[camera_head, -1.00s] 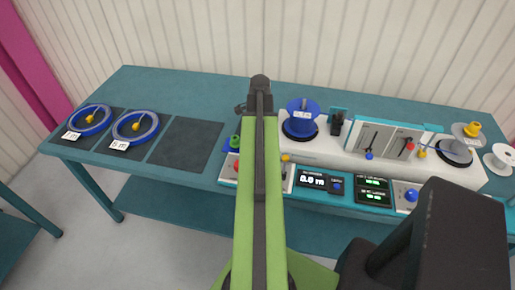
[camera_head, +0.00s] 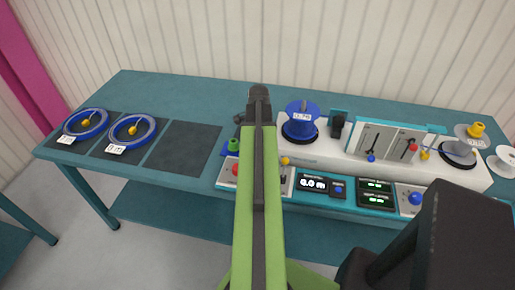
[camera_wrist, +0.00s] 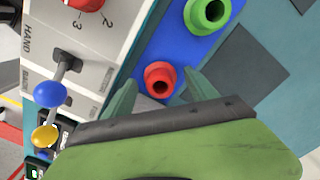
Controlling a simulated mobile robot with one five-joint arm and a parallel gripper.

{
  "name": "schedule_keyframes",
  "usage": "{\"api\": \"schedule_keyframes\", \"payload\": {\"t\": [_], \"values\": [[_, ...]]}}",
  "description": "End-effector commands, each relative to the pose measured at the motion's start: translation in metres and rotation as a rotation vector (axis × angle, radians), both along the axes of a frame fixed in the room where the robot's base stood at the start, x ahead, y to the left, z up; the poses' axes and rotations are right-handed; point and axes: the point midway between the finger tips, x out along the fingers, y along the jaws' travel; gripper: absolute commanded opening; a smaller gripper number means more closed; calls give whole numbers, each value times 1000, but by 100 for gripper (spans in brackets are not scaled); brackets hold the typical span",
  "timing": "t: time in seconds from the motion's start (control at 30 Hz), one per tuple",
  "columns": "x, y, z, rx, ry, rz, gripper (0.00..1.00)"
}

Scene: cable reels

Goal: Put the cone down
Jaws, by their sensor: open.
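A red cone (camera_wrist: 160,79) with a hole in its top stands on a blue pad (camera_wrist: 178,48). In the wrist view it sits between the tips of my open gripper (camera_wrist: 160,77), with a gap visible on each side. A green cone (camera_wrist: 207,13) stands on the same pad, just beyond; it also shows in the head view (camera_head: 233,145), left of my arm. In the head view my arm hides the red cone and my fingers. A yellow cone (camera_head: 476,129) sits on the grey reel at the far right.
The machine panel with a red dial (camera_wrist: 86,4) and a blue-knobbed lever (camera_wrist: 48,94) lies beside the pad. A blue reel (camera_head: 302,118) stands right of my arm. Two blue coils (camera_head: 85,124) lie on dark mats at left; the third mat (camera_head: 183,147) is empty.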

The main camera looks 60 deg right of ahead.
Motion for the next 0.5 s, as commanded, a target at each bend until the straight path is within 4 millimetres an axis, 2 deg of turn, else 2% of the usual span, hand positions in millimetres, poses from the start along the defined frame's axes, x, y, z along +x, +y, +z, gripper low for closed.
{"api": "schedule_keyframes", "payload": {"t": [0.13, 0.27, 0.5], "values": [[0, 0, 6, 0, 0, 0, 67], [0, 0, 23, 0, 0, 0, 67], [0, 0, 74, 0, 0, 0, 67]]}}
